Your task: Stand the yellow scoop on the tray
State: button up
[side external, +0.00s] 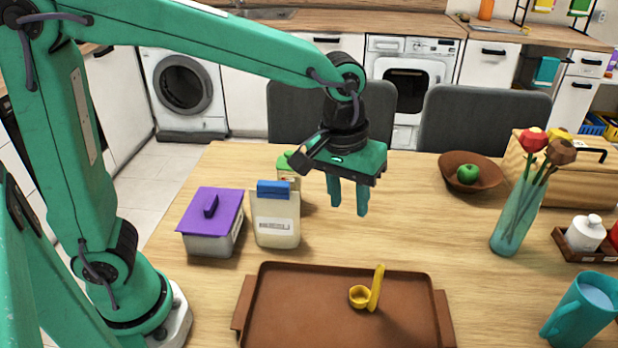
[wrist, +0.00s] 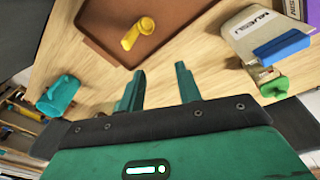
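The yellow scoop (side external: 375,290) is on the brown tray (side external: 300,325), right of the tray's middle in the side view. Its handle appears to point up, leaning slightly, with the round bowl at the lower left. It also shows in the wrist view (wrist: 130,40), near the edge of the tray (wrist: 100,38). My gripper (side external: 348,207) is open and empty, above the table behind the tray, higher than the scoop and apart from it. In the wrist view its two fingers (wrist: 160,75) are spread with nothing between them.
A carton with a blue clip (side external: 276,222), a green-capped container (side external: 288,172) and a purple-lidded tub (side external: 211,222) stand left of my gripper. A glass vase of flowers (side external: 515,215) and a teal mug (side external: 582,310) stand right. Bare table lies under my gripper.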

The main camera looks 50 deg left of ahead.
jog(key=s+a+r+m+t, duration=0.2)
jog(key=s+a+m+t, duration=0.1)
jog(key=s+a, duration=0.9)
jog(key=shift+s+a+r+t+y, duration=0.3)
jog(key=shift+a+t, duration=0.4)
jog(key=shift+a, duration=1.4)
